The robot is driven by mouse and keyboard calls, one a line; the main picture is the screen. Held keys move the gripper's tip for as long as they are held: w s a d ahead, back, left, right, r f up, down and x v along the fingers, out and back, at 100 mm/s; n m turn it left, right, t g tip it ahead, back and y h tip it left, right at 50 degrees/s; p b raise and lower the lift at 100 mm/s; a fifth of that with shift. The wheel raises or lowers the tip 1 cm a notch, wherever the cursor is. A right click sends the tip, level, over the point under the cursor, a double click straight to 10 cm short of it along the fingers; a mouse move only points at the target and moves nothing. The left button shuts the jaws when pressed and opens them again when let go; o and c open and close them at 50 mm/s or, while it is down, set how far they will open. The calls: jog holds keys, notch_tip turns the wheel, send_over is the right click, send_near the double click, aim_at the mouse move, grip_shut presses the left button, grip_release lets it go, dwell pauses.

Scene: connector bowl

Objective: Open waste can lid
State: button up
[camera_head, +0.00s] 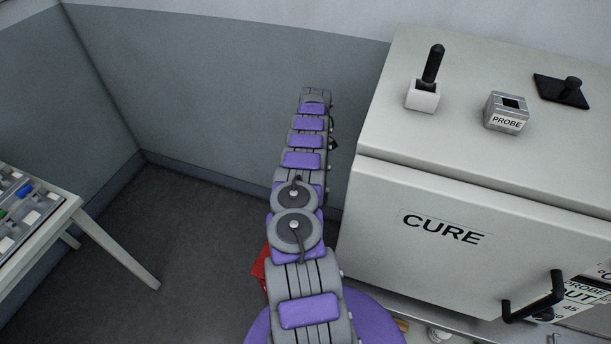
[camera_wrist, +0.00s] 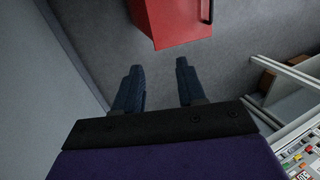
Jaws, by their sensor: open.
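The red waste can (camera_wrist: 172,20) shows at the top of the wrist view, cut off by the frame edge. A dark bar (camera_wrist: 210,9), maybe a handle, runs along its right side. In the head view only a small red patch (camera_head: 260,268) shows beside my arm, mostly hidden by it; it may be the same can. My gripper (camera_wrist: 158,68) is open and empty, its two dark fingers apart and pointing toward the can. Grey floor shows between the fingers, and they appear clear of the can. I cannot tell whether the lid is open or shut.
A white CURE cabinet (camera_head: 440,226) stands right of my arm, with a black handle (camera_head: 533,297) and a PROBE block (camera_head: 507,112) on top. Grey walls (camera_head: 225,85) close off the back and left. A white table (camera_head: 66,214) stands at left. Floor (camera_head: 170,240) between is clear.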

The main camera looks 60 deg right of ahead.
jog(key=shift+v, duration=0.9)
